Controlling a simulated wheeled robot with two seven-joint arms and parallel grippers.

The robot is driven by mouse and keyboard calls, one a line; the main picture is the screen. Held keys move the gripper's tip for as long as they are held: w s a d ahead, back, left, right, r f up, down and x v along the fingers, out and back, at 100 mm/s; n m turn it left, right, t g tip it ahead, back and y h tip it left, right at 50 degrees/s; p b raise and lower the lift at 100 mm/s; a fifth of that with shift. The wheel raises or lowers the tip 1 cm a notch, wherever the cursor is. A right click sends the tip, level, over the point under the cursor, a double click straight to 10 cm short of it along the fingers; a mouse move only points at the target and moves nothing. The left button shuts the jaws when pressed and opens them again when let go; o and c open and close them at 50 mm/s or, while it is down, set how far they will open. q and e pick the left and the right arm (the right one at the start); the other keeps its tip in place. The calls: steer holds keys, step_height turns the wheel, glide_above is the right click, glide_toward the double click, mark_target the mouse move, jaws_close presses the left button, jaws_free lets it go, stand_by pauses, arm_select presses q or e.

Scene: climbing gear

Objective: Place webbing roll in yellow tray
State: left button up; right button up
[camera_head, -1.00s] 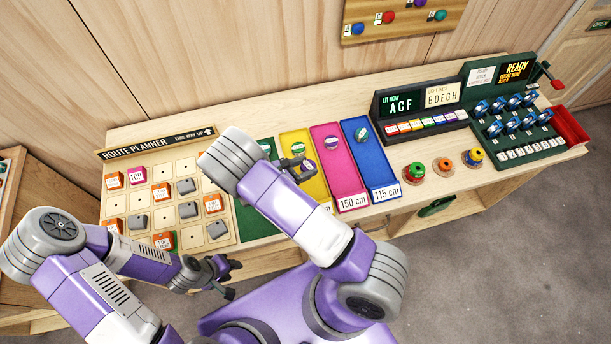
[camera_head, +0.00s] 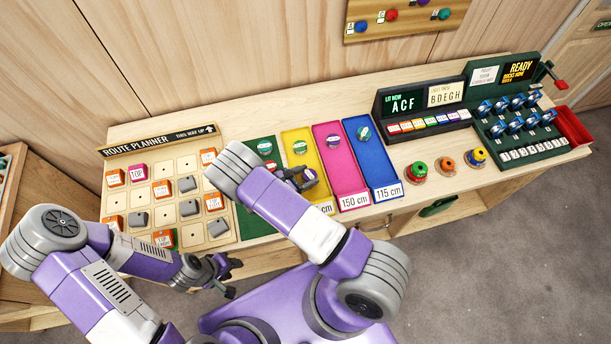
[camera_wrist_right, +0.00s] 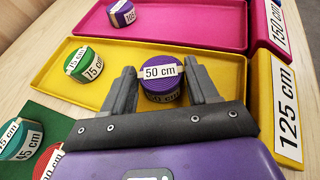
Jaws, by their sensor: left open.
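The purple webbing roll labelled 50 cm (camera_wrist_right: 160,84) sits between the fingers of my right gripper (camera_wrist_right: 162,76), with both fingers close against its sides. In the head view, the right gripper (camera_head: 294,178) and the purple roll (camera_head: 309,177) are over the near part of the yellow tray (camera_head: 316,160). I cannot tell whether the roll touches the tray floor. The yellow tray in the wrist view (camera_wrist_right: 115,85) is labelled 125 cm and holds a green roll marked 75 cm (camera_wrist_right: 84,64) at its far end. My left gripper (camera_head: 224,275) is open and empty in front of the table.
The pink tray (camera_head: 345,178) and blue tray (camera_head: 372,165), each with a roll, lie right of the yellow one. A green mat (camera_head: 254,225) with rolls lies left, beside the route planner board (camera_head: 170,210). Coloured knobs (camera_head: 446,165) stand further right.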

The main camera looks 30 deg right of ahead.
steer(key=shift+o, duration=1.2)
steer(key=shift+r, duration=0.1)
steer(key=shift+a+r, duration=0.15)
steer(key=shift+a, duration=0.05)
steer(key=v, duration=1.1)
steer(key=shift+s+a+r+b, duration=0.1)
steer(key=shift+a+b, duration=0.2)
steer(key=shift+b, duration=0.05)
